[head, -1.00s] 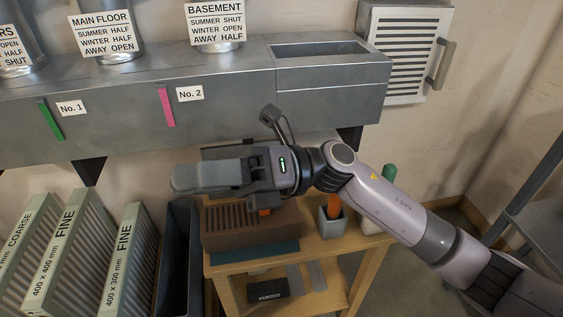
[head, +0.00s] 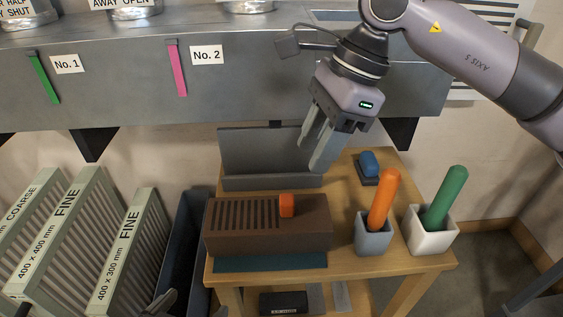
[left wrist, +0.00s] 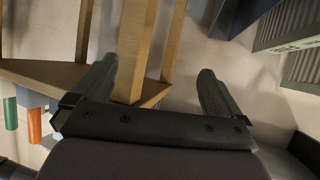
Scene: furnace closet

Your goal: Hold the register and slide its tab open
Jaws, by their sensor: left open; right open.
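The register (head: 315,233) is a brown block with a row of dark slots in its top, lying on the wooden table. Its orange tab (head: 287,205) stands up at the right end of the slots. My right gripper (head: 318,143) is open and empty, above and behind the register, fingers pointing down in front of a grey upright panel. It touches neither register nor tab. Part of my left gripper (head: 163,302) shows low at the left, below the table top. In the left wrist view its fingers (left wrist: 158,76) are apart with nothing held; the register is not visible there.
A grey cup (head: 374,236) with an orange handle and a white cup (head: 430,238) with a green handle stand right of the register. A blue-topped object (head: 369,165) lies behind them. Filters (head: 75,235) and a dark bin (head: 183,240) are at left. The metal duct (head: 120,100) overhangs behind.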

